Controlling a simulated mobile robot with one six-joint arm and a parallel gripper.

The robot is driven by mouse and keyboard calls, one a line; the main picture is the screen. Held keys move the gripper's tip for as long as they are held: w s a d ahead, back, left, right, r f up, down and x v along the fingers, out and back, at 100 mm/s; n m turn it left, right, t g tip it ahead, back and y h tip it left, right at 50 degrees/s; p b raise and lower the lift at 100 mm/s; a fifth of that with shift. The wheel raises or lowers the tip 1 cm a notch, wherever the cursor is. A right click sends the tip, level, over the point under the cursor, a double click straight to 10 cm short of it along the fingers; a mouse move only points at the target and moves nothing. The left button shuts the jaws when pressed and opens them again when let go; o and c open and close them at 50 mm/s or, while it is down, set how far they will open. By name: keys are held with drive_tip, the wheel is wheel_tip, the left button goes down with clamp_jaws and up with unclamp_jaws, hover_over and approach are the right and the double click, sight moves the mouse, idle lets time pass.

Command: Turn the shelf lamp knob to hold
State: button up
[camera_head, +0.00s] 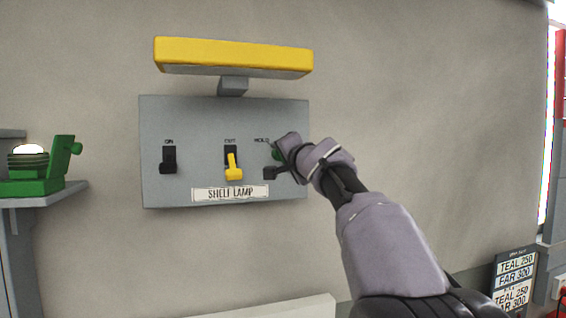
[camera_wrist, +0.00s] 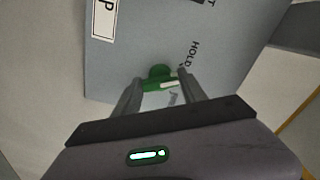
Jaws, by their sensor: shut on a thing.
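A grey wall panel (camera_head: 190,190) carries a label (camera_head: 230,193) reading SHELF LAMP. A green knob (camera_head: 277,154) sits at its right side by the word HOLD, mostly hidden by my gripper (camera_head: 273,161) in the head view. In the wrist view the green knob (camera_wrist: 158,72) shows a round part and a bar with a white stripe between the fingertips. My gripper (camera_wrist: 160,86) is shut on this knob. Which mark the knob points to is hard to tell.
A yellow lamp hood (camera_head: 232,56) juts out above. A shelf with a green device (camera_head: 40,180) is at far left. The wall right of the panel is bare.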

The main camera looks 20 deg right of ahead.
drive_tip(key=shift+f+n+b, duration=0.1)
drive_tip(key=shift+n+b, duration=0.45)
drive_tip(key=shift+n, duration=1.15)
drive_tip(key=o, duration=1.4)
drive_tip(key=shift+c, duration=0.2)
drive_tip(key=s+b, duration=1)
drive_tip(key=s, duration=0.7)
drive_tip(key=shift+s+a, duration=0.15)
drive_tip(key=shift+a, duration=0.3)
